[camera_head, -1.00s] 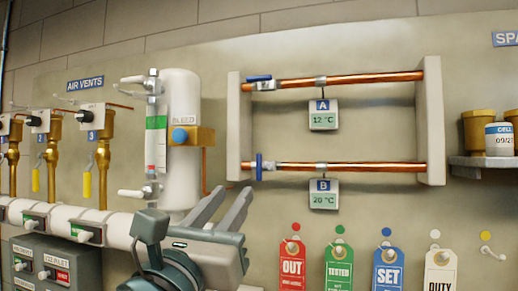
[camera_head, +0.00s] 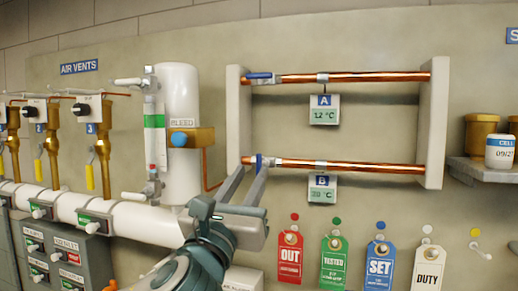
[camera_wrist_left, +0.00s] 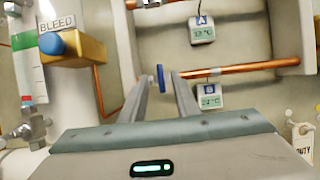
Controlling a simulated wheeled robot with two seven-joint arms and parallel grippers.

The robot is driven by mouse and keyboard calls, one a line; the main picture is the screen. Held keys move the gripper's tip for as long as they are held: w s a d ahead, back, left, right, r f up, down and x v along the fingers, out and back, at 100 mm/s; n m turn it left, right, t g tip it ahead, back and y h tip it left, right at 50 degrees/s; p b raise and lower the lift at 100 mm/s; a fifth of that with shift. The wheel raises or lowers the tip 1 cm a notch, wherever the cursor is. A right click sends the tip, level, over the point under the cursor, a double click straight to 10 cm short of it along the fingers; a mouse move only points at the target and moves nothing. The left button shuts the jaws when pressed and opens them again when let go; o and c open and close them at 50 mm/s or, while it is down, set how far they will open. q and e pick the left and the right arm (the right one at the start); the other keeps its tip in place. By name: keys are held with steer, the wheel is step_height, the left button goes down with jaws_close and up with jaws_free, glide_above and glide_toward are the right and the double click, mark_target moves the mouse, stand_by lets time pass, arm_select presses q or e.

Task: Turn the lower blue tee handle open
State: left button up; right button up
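The lower blue tee handle (camera_head: 258,161) stands upright, across the lower copper pipe (camera_head: 350,168), at the pipe's left end. It also shows upright in the left wrist view (camera_wrist_left: 160,77). My left gripper (camera_head: 250,174) is open, its fingers pointing up at the handle. In the left wrist view its two fingertips (camera_wrist_left: 161,84) lie to either side of the handle, with a gap on both sides. I cannot tell how deep the handle sits between them. Part of the handle's lower end is hidden by a finger in the head view. My right gripper is not in view.
The upper blue handle (camera_head: 259,75) lies along the upper pipe (camera_head: 360,77). Tag B (camera_head: 322,188) hangs just right of the lower valve. A white cylinder (camera_head: 179,100) with a brass bleed block (camera_head: 200,138) stands to the left. Hanging tags (camera_head: 334,262) line the wall below.

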mark_target(258, 162)
arm_select(q)
steer(key=p+x, duration=0.2)
steer(key=x, duration=0.3)
steer(key=shift+w+r, duration=0.15)
steer(key=shift+r, duration=0.05)
steer(key=shift+w+d+r+p, duration=0.1)
steer(key=shift+w+d+p, duration=0.15)
steer(key=shift+w+p, duration=0.25)
jaws_close()
